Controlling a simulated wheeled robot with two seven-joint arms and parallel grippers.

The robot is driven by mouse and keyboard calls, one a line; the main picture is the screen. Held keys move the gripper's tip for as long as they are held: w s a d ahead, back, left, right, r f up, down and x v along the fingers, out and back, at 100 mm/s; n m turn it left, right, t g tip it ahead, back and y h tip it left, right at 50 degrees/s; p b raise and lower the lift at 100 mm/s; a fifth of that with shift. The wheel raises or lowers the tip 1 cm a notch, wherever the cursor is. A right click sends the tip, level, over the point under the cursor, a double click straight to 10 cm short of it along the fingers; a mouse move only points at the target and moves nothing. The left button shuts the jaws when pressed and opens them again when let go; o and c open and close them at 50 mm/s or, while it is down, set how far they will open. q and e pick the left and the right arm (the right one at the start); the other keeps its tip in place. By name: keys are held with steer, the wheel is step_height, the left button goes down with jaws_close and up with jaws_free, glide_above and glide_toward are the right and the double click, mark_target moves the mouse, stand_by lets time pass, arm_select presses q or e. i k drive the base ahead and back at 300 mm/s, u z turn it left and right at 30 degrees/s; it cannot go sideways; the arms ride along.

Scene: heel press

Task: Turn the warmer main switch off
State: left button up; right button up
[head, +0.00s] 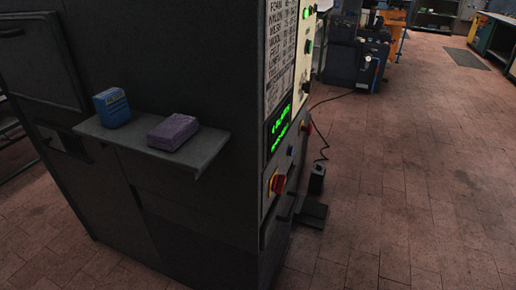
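A red rotary switch on a yellow plate (277,183) sits low on the edge-on control face of the large dark machine (190,220). It looks like a main switch, but I cannot read a label on it, and the angle of its handle is too small to tell. A green lit display (281,127) glows above it. Neither of my grippers is in view.
A grey shelf (196,170) juts from the machine's side, holding a blue box (112,108) and a purple block (173,132). A black pedal (316,180) with a cable stands on the floor to the right. The brick floor (400,200) beyond is clear.

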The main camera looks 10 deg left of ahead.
mark_target(278, 182)
steer(key=z, duration=1.05)
steer(key=i, duration=0.2)
steer(key=u, duration=1.2)
steer(key=i, duration=0.45)
steer(key=z, duration=0.05)
